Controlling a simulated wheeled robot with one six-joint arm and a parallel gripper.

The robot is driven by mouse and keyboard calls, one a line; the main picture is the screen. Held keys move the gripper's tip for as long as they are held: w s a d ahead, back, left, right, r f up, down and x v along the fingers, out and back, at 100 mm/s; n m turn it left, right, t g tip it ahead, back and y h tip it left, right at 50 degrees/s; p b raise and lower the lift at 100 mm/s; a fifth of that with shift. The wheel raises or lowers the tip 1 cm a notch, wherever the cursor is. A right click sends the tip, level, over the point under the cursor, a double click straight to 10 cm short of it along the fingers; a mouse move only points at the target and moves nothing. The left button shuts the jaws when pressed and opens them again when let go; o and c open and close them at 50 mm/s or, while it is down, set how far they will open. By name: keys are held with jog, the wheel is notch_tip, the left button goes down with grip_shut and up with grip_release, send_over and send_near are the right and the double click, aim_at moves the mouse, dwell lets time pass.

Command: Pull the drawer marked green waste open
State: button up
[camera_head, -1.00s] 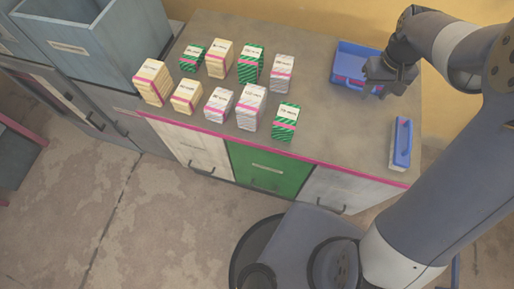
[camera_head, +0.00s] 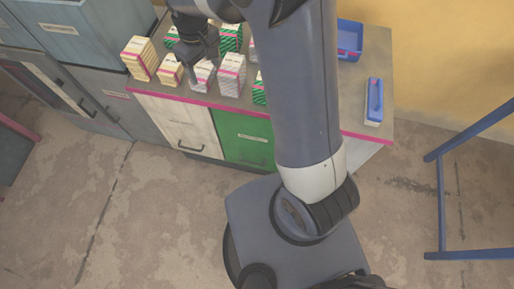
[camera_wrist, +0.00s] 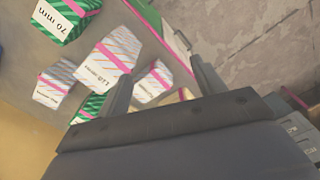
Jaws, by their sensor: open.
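The green drawer (camera_head: 240,132) is in the front of the counter, between a white drawer and my arm in the head view. My gripper (camera_head: 201,52) is open above the counter, over the striped packs, up and left of the green drawer. In the wrist view my gripper (camera_wrist: 165,80) has its fingers apart with packs showing below and between them. A small green patch (camera_wrist: 178,35) shows beyond the pink counter edge, perhaps the green drawer.
Several cream, white and green packs (camera_head: 232,75) stand on the counter (camera_head: 345,100). A blue tray (camera_head: 350,40) and a blue-handled brush-like item (camera_head: 374,102) lie at right. The white drawer (camera_head: 180,122) has a dark handle. The floor in front is clear; a blue frame (camera_head: 440,200) stands at right.

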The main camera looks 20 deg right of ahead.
jog(key=shift+a, duration=0.2)
jog(key=shift+c, duration=0.2)
